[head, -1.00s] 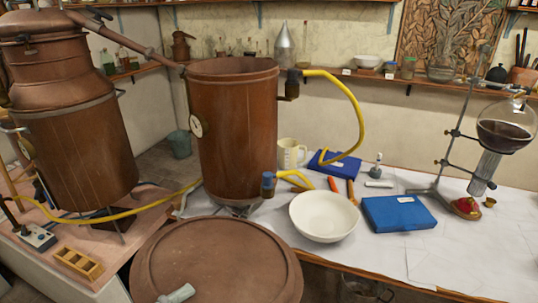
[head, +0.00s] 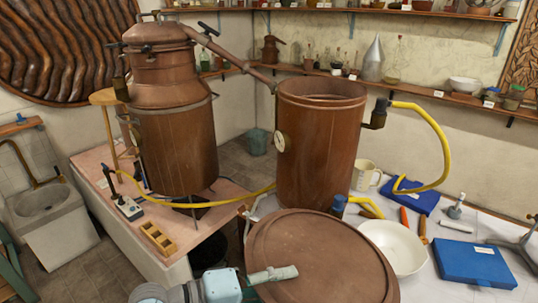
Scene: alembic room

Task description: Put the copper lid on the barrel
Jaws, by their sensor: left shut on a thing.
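The copper lid (head: 325,255) is a wide, round, brown disc in the lower middle of the head view. My left gripper (head: 275,273) is shut on the lid at its left side, with a pale finger lying over its top face. The lid looks roughly level and is nearer to me than the barrel. The copper barrel (head: 315,150) stands upright behind it with its top open. The lid hides the barrel's lower front. The lid's underside and the other finger are hidden. My right gripper is not in view.
A copper still (head: 172,140) stands left of the barrel, its pipe reaching the barrel's rim. A yellow hose (head: 440,140) loops from the barrel's right side. A white bowl (head: 395,245), blue boxes (head: 472,263) and a mug (head: 366,176) are on the table at right.

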